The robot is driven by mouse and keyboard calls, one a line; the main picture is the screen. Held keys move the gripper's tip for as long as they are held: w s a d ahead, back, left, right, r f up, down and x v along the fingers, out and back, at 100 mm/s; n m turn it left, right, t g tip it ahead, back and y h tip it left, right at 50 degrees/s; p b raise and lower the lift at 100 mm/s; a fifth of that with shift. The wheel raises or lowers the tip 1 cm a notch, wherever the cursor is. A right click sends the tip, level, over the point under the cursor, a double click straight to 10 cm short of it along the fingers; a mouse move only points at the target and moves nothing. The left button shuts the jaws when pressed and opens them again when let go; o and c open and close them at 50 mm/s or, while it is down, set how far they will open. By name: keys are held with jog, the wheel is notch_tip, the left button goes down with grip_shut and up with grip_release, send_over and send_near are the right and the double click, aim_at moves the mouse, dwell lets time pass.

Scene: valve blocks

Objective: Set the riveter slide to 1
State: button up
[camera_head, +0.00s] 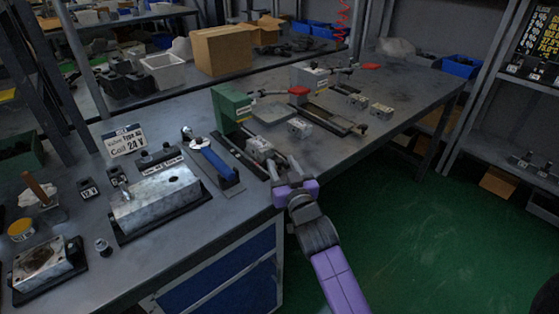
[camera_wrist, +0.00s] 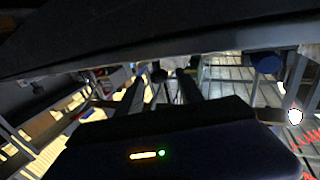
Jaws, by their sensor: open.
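A green lever press (camera_head: 232,108) with a red handle (camera_head: 298,91) stands mid-table in the head view; it looks like the riveter. A dark slide rail (camera_head: 238,154) runs from its base towards the table's front edge. A small metal block (camera_head: 259,147) sits by the rail near my gripper. My gripper (camera_head: 284,163), with purple parts behind it, is open at the front edge, just right of the rail's near end. I cannot tell whether its fingers touch the block. The slide's number marks are too small to read. The wrist view is dark and tilted, with the slide not identifiable.
A blue-handled tool (camera_head: 216,160) lies left of the rail. A large metal valve block (camera_head: 155,198) and a sign (camera_head: 124,141) stand further left. A second, grey press (camera_head: 309,76) and small metal blocks (camera_head: 381,110) stand behind right. Green floor (camera_head: 430,220) is open at right.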

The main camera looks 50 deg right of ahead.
jog(key=shift+v, duration=2.7)
